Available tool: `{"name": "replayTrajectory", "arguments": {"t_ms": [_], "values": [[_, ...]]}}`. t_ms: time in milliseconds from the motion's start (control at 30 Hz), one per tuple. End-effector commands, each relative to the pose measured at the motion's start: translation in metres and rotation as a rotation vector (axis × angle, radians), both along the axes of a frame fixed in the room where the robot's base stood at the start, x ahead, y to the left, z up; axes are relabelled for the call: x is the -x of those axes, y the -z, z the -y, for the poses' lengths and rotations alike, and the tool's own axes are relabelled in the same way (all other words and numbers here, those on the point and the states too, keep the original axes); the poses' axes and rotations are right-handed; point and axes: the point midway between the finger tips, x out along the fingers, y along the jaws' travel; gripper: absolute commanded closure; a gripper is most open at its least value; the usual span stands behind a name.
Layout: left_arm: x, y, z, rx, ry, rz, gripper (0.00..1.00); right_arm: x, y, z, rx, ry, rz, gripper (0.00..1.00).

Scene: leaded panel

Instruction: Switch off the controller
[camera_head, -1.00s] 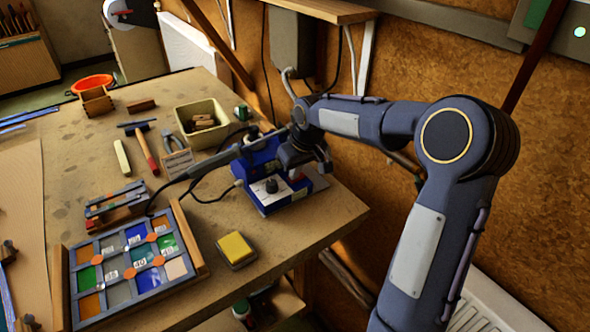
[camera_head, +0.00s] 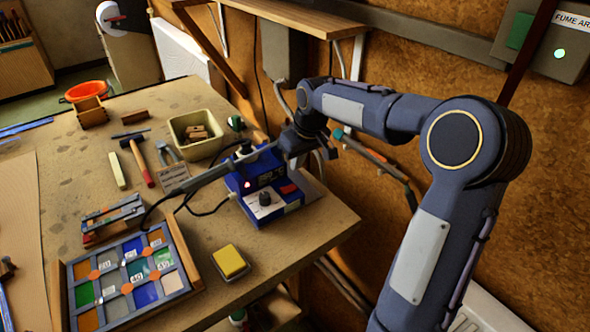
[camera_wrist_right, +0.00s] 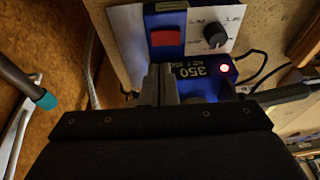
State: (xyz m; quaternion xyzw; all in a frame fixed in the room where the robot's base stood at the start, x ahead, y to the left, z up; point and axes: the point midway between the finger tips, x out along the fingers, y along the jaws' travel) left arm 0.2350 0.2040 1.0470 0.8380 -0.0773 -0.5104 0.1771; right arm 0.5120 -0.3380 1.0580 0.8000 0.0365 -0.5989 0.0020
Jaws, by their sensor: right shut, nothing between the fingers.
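The controller (camera_head: 262,182) is a blue box with a pale front panel near the bench's right edge. Its red switch (camera_head: 289,188) sits right of a dark knob (camera_head: 264,198). In the right wrist view the red switch (camera_wrist_right: 166,38), the knob (camera_wrist_right: 215,36), a display (camera_wrist_right: 188,70) reading 350 and a lit red lamp (camera_wrist_right: 225,68) show. My right gripper (camera_head: 297,152) is by the controller's back right, above the switch; its shut, empty fingers (camera_wrist_right: 160,84) point toward the controller, apart from the switch. My left gripper is not in view.
A yellow sponge (camera_head: 230,262) and a leaded panel (camera_head: 130,270) lie in front and left. A cream bin (camera_head: 198,150) stands behind. The wall and a shelf (camera_head: 290,18) are close on the right.

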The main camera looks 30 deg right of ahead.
Motion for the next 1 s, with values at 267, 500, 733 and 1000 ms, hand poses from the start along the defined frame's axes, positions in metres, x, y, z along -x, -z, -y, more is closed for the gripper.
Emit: {"name": "replayTrajectory", "arguments": {"t_ms": [267,500,733,1000], "values": [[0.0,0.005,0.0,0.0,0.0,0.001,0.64,0.014,-0.05,0.003,0.0,-0.001,0.003,1.0],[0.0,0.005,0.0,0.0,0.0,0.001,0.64,0.019,-0.064,0.003,-0.001,-0.002,0.0,1.0],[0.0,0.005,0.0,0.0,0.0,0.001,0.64,0.019,-0.064,0.003,-0.002,-0.002,0.0,1.0],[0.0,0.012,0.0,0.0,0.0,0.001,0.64,0.017,-0.065,-0.003,-0.002,-0.004,0.003,1.0]]}}
